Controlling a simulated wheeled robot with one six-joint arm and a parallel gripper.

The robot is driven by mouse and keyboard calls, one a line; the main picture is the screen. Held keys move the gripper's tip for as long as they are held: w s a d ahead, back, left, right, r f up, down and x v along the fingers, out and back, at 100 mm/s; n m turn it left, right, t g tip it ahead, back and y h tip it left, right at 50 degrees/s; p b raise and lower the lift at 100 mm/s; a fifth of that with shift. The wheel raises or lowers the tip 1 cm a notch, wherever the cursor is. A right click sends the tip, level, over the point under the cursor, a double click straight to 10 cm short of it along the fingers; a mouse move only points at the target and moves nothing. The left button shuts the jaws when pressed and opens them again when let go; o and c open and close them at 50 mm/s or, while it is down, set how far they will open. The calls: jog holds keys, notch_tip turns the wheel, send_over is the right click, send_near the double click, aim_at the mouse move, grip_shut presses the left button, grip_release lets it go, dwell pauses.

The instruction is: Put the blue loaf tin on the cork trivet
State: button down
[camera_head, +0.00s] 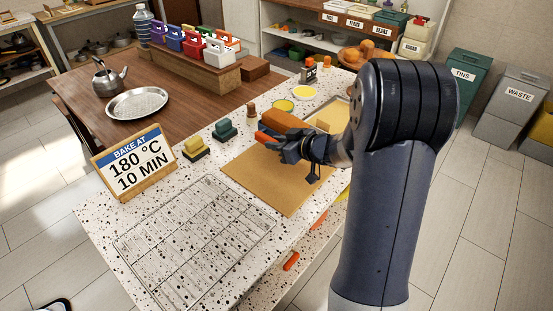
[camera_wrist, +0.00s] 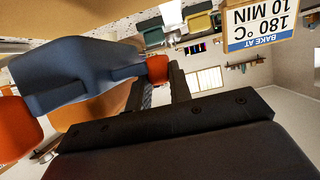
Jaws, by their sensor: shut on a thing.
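The blue loaf tin (camera_wrist: 75,78) has orange-red ends and fills the left of the wrist view. My gripper (camera_wrist: 158,85) is shut on its near orange-red end. In the head view my gripper (camera_head: 312,150) is over the speckled counter, and my arm hides part of the area. An orange-red end of the tin (camera_head: 268,137) shows there, left of my gripper. A flat tan square (camera_head: 255,180) on the counter, below and left of my gripper, looks like cork. I cannot be sure that it is the trivet.
A bake sign (camera_head: 137,165) stands at the left edge.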

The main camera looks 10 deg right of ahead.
jog(key=shift+f+b, duration=0.3)
jog(key=shift+f, duration=2.6)
jog(key=shift+f, duration=0.15)
jog(key=c, duration=1.3)
grip_release()
jog(key=v, duration=1.2)
